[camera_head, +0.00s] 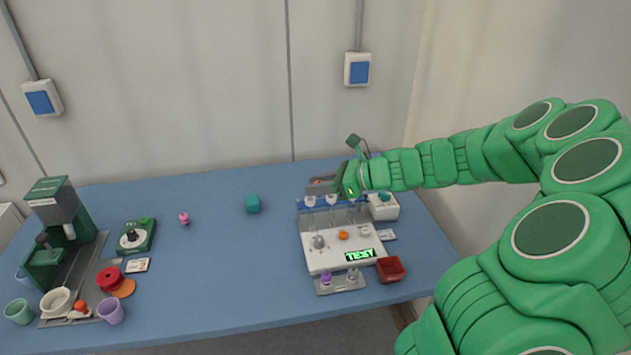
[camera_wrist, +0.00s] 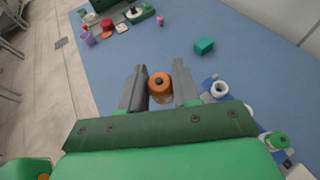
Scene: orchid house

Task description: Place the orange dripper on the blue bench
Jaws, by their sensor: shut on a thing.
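The orange dripper (camera_wrist: 158,82) shows in the wrist view as a small orange bottle with a dark tip, between my gripper's grey fingers. In the head view only a bit of orange (camera_head: 318,181) shows at the fingers. My gripper (camera_head: 316,186) is shut on it, above the back of the white test device; the fingers also show in the wrist view (camera_wrist: 160,76). The blue bench (camera_head: 205,275) spreads under everything and fills much of the wrist view (camera_wrist: 245,85). I cannot tell the dripper's exact height above it.
The white device (camera_head: 320,258) with a blue-topped rack stands below my gripper, a red tray (camera_head: 390,269) at its front right. A teal block (camera_head: 253,204) and a pink figure (camera_head: 184,218) stand left. A coffee machine (camera_head: 57,215) and cups crowd the far left. The bench's middle is mostly clear.

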